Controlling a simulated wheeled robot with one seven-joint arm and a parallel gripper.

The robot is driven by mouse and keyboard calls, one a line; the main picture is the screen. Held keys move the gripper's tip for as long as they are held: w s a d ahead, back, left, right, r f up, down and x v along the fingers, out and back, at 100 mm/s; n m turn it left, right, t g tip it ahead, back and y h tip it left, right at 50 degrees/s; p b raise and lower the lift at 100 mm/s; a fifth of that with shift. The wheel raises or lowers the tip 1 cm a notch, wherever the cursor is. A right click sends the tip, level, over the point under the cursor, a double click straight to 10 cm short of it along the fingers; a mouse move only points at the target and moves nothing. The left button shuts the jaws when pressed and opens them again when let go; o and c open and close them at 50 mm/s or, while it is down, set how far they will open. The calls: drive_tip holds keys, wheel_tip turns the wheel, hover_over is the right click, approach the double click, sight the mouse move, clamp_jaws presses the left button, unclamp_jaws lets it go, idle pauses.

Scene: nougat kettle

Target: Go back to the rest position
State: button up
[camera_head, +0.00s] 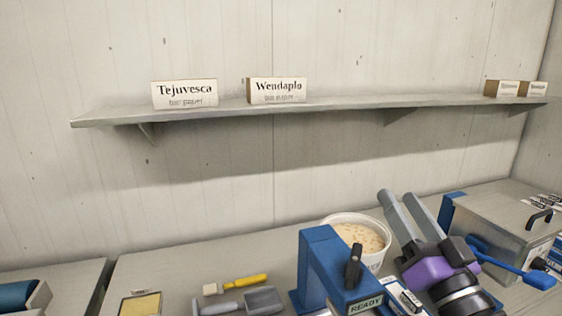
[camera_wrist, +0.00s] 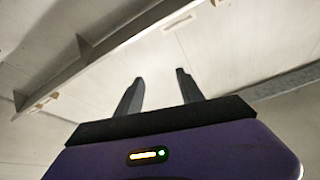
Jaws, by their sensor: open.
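My gripper (camera_head: 410,214) shows at the lower right of the head view, with two grey fingers pointing up and to the left. The fingers are apart and nothing is between them. In the wrist view the gripper (camera_wrist: 160,92) also stands open and empty, with the wall and the underside of a shelf beyond it. Its purple wrist is near the worktop's things, to the right of a white tub (camera_head: 343,222) of pale speckled contents. The fingers partly overlap the tub's right side in the picture; I cannot tell the gap.
A wall shelf (camera_head: 350,105) holds blocks labelled Tejuvesca (camera_head: 185,94) and Wendaplo (camera_head: 277,91). A blue stand marked READY (camera_head: 322,262) is left of my wrist. A metal box (camera_head: 500,222) with a blue-handled tool (camera_head: 515,268) is right. A yellow-handled tool (camera_head: 246,282) lies left.

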drive_tip(key=s+f+g+h, duration=0.1)
drive_tip(key=s+f+g, duration=0.1)
drive_tip(key=s+f, duration=0.8)
drive_tip(key=s+f+g+h, duration=0.2)
drive_tip(key=s+f, duration=0.7)
drive_tip(key=s, duration=0.8)
drive_tip(key=s+f+n+g+h, duration=0.1)
drive_tip(key=s+f+g, duration=0.2)
drive_tip(key=s+f, duration=0.7)
drive_tip(key=s, duration=0.3)
drive_tip(key=shift+s+f+g+h+b, duration=0.3)
drive_tip(key=shift+s+h, duration=0.05)
drive_tip(key=shift+h, duration=0.05)
